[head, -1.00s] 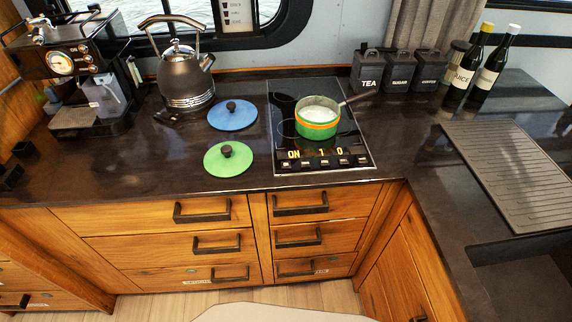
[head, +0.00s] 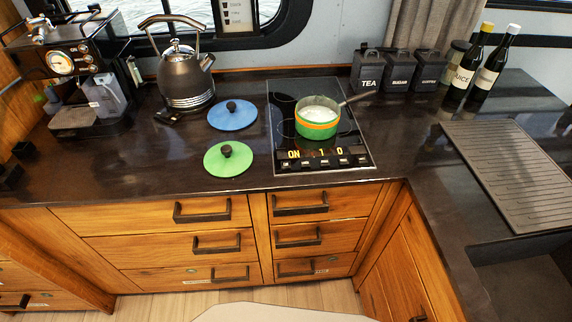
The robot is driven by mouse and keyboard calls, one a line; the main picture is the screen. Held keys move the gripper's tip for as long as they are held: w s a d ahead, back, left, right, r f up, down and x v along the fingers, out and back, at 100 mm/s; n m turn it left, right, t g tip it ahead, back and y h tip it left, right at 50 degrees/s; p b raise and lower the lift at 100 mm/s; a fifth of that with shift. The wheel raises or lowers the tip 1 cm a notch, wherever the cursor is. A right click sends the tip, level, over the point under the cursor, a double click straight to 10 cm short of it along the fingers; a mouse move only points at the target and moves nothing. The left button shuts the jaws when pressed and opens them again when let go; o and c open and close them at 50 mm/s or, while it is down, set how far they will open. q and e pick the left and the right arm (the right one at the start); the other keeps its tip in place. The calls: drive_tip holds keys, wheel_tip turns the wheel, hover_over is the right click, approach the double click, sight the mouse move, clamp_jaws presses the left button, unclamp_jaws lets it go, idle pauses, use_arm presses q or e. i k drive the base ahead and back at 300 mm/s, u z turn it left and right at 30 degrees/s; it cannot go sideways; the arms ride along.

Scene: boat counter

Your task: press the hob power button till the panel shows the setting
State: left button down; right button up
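The black hob (head: 284,100) is set into the dark counter in the head view. Its front panel (head: 315,153) is lit in yellow and reads "ON 1 0". A row of several small buttons (head: 324,163) runs along the hob's front edge below the readout. Which of them is the power button is too small to tell. A green pot with an orange band (head: 317,125) stands on the hob with pale contents, its handle pointing to the back right. Neither of my grippers is in view.
A green lid (head: 227,160) and a blue lid (head: 233,117) lie left of the hob. A kettle (head: 186,80) and a coffee machine (head: 80,65) stand further left. Tea canister (head: 367,75), other canisters and bottles (head: 490,65) stand right. A ridged drainer (head: 520,170) lies right.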

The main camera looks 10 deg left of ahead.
sight(285, 164)
drive_tip(key=z, duration=2.2)
drive_tip(key=k, duration=0.85)
drive_tip(key=u, duration=0.75)
